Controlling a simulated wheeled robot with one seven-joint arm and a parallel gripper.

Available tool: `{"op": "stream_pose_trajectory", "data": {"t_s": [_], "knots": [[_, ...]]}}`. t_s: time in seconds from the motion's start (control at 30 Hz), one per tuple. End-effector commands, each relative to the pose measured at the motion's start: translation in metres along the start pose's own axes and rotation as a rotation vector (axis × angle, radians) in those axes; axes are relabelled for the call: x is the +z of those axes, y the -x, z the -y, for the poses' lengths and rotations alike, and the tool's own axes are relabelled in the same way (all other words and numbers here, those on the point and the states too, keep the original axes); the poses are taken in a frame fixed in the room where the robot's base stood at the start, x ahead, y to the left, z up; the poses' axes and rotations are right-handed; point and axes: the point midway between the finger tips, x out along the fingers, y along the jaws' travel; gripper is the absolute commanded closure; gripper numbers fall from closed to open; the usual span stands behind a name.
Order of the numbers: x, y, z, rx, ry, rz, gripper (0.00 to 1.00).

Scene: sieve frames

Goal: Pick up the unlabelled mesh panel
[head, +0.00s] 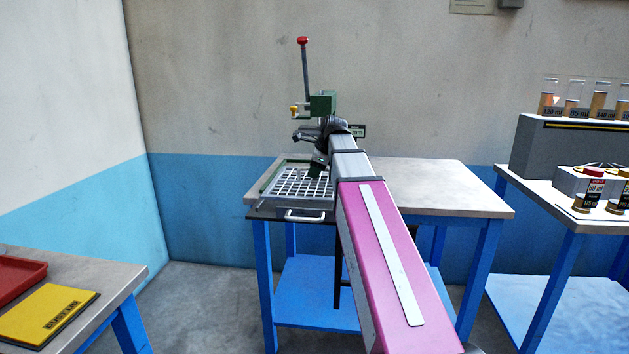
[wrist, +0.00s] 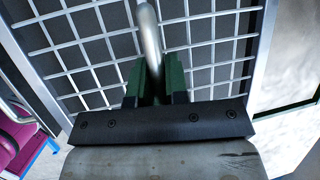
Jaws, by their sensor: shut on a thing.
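The mesh panel (head: 290,184), a pale wire grid in a metal frame, lies at the left end of the middle table. It fills much of the wrist view (wrist: 85,52), where I see no label on it. My gripper (head: 318,170) is over the panel's right part in the head view. In the wrist view my gripper (wrist: 155,85) has its green fingers shut on a rounded metal bar (wrist: 149,30) that stands out over the mesh. Where the bar joins the panel is hidden. My arm hides part of the panel, and I cannot tell whether the panel is lifted.
A green press with a red-knobbed lever (head: 304,70) stands behind the panel. A pale handle (head: 305,217) projects at the panel's front edge. The middle table (head: 430,185) is clear on its right. A side table at left holds a yellow folder (head: 48,312); jars (head: 592,190) stand at right.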

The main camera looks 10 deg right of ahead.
Motion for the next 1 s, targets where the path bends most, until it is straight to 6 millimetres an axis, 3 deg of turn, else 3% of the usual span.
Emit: {"op": "stream_pose_trajectory", "data": {"t_s": [0.03,0.3,0.6,1.0], "knots": [[0.004,0.009,0.003,-0.003,0.001,0.002,1.00],[0.047,0.029,-0.035,-0.001,0.003,0.002,1.00],[0.087,0.050,-0.065,0.000,0.002,0.002,1.00],[0.101,0.059,-0.076,-0.001,0.000,0.001,1.00]]}}
